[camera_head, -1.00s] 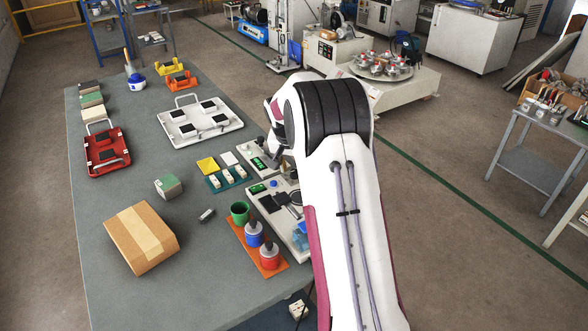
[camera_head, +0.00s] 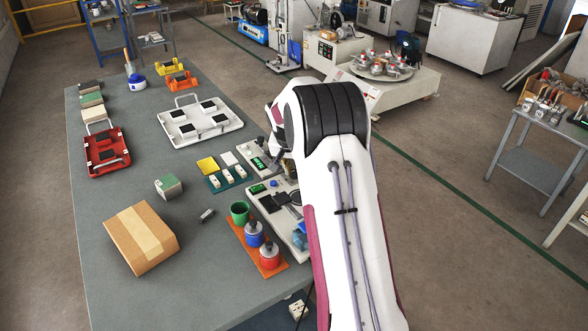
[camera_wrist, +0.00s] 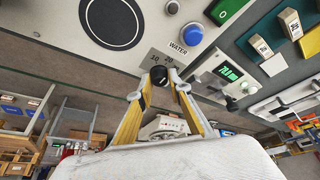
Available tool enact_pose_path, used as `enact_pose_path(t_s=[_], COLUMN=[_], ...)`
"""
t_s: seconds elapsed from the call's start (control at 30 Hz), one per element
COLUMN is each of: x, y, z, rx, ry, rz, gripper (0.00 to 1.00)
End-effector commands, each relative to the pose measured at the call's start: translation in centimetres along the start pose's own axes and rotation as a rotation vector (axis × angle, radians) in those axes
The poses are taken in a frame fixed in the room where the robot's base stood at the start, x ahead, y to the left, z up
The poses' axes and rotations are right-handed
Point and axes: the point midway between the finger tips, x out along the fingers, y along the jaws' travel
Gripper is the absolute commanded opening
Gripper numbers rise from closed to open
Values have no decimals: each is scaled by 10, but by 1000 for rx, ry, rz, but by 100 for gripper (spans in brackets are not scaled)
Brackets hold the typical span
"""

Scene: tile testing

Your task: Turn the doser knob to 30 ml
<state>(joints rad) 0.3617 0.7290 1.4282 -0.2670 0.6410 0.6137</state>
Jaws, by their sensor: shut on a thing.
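The doser knob (camera_wrist: 158,75) is small and black. It sits at the lower edge of the light grey doser panel (camera_wrist: 135,62) in the wrist view, by printed marks 10 and 20 and the word WATER. My gripper (camera_wrist: 165,76) has its yellow-sided fingers closed around the knob. Which mark the knob points to cannot be told, and no 30 mark is readable. In the head view, my arm hides the knob; the doser panel (camera_head: 262,207) shows partly, and my gripper (camera_head: 276,157) is largely covered.
A blue button (camera_wrist: 188,34) and a large dark round plate (camera_wrist: 110,20) lie on the panel. A device with a lit green display (camera_wrist: 228,73) stands beside it. An orange tray (camera_head: 238,232) with a green cup and two bottles is close in front.

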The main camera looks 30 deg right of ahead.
Motion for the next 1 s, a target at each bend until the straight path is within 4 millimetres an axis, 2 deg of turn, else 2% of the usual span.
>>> enact_pose_path(t_s=[0.47, 1.0], x=[0, 1], y=[-1, -3], z=[0, -1], rx=[104, 367], ry=[1, 1], rz=[44, 153], gripper=[0, 0])
